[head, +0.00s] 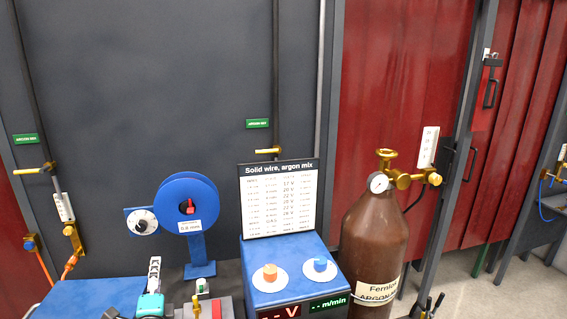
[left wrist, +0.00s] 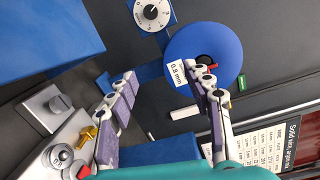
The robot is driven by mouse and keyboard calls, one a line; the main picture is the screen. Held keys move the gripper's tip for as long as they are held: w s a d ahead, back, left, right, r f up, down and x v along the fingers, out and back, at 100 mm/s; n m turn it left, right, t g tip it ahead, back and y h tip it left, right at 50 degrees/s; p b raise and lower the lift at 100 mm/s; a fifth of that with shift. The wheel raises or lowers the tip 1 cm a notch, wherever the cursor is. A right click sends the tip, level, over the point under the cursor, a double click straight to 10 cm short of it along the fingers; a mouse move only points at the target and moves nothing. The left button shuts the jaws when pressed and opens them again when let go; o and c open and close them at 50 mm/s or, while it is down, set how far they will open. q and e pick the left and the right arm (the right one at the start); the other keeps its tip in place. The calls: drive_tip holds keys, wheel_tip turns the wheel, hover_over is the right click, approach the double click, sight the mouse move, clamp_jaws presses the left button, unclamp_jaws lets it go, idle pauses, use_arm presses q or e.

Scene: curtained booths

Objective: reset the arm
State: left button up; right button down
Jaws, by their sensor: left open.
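My left gripper (head: 153,282) shows at the bottom left of the head view, with a teal body and pale jointed fingers. In the left wrist view the same gripper (left wrist: 165,80) has its two fingers spread wide, with nothing between them. Beyond the fingers stands a blue wire spool (head: 187,204) on a blue post; the spool also shows in the left wrist view (left wrist: 190,52). I see no right gripper that I can make out.
A blue welder box with two knobs (head: 290,285) stands right of the gripper, a settings sign (head: 280,200) behind it. A brown gas cylinder (head: 373,245) stands further right. A white dial (head: 143,221) sits beside the spool. Red curtains hang behind.

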use_arm(q)
drive_tip(key=s+d+f+n+g+h, duration=0.2)
drive_tip(key=s+d+f+n+g, duration=0.1)
drive_tip(key=s, duration=0.4)
drive_tip(key=s+d+f+n+g+h, duration=0.2)
drive_tip(key=s+d+f+n+g, duration=0.1)
drive_tip(key=s+d+f+n, duration=0.3)
drive_tip(key=s+d+f+n+g+h, duration=0.1)
drive_tip(key=s+d+f+n+g, duration=0.2)
drive_tip(key=s+n, duration=0.4)
drive_tip(key=shift+s+d+f+g+h, duration=0.2)
drive_tip(key=shift+s+d+f, duration=0.15)
drive_tip(key=shift+d, duration=0.35)
drive_tip(key=shift+s+d+f+g+h, duration=0.1)
drive_tip(key=shift+s+d+f+h, duration=0.15)
drive_tip(key=shift+d, duration=0.4)
use_arm(e)
drive_tip(key=shift+s+d+f, duration=0.1)
drive_tip(key=shift+s+d, duration=0.05)
drive_tip(key=shift+d, duration=0.1)
